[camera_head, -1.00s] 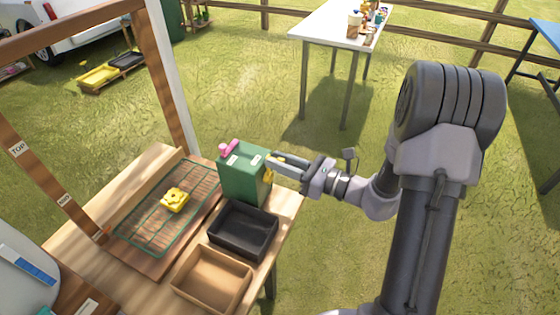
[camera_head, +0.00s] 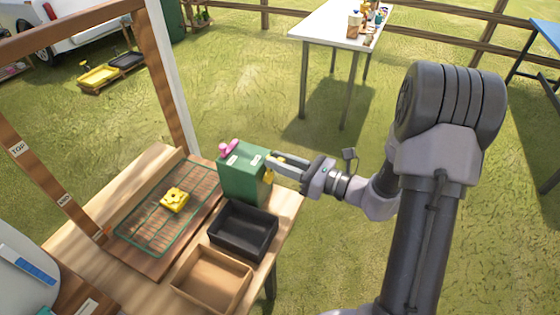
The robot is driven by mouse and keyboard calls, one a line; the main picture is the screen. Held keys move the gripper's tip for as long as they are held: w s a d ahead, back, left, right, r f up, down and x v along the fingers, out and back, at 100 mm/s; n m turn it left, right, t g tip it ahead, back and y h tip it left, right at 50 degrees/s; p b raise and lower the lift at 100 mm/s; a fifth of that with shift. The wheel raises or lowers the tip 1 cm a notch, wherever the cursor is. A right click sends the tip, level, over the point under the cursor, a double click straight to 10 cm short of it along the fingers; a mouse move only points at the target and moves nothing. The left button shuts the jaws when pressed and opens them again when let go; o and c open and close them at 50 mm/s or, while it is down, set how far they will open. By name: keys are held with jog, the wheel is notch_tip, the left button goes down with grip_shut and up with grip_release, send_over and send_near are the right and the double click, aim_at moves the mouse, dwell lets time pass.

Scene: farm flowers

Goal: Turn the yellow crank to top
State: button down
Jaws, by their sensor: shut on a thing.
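A green box (camera_head: 243,176) stands upright at the far right corner of the wooden table, with a pink piece (camera_head: 228,147) on its top left. The yellow crank (camera_head: 269,176) shows as a small patch on the box's right side. My gripper (camera_head: 275,163) reaches in from the right and is shut on the crank at that side. Its fingers hide most of the crank, so I cannot tell its exact angle.
A black tray (camera_head: 217,240) and a tan tray (camera_head: 177,291) stand in front of the box. A yellow flower-shaped piece (camera_head: 174,200) lies on a green grid. A wooden frame post (camera_head: 168,80) rises at the left.

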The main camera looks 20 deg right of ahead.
jog(key=shift+p, duration=0.3)
jog(key=shift+w+d+r+m+p, duration=0.15)
jog(key=shift+w+d+m+p, duration=0.25)
jog(key=shift+m+p, duration=0.7)
jog(key=w+d+f+m+p, duration=0.2)
jog(key=f+m+p, duration=0.2)
jog(key=m, duration=0.4)
jog(key=w+d+f+m+g+p, duration=0.1)
jog(key=f+m+p, duration=0.3)
jog(key=m, duration=0.4)
jog(key=shift+w+d+f+p, duration=0.25)
jog(key=shift+w+d, duration=0.25)
jog(key=shift+w, duration=0.4)
jog(key=c, duration=1.3)
grip_release()
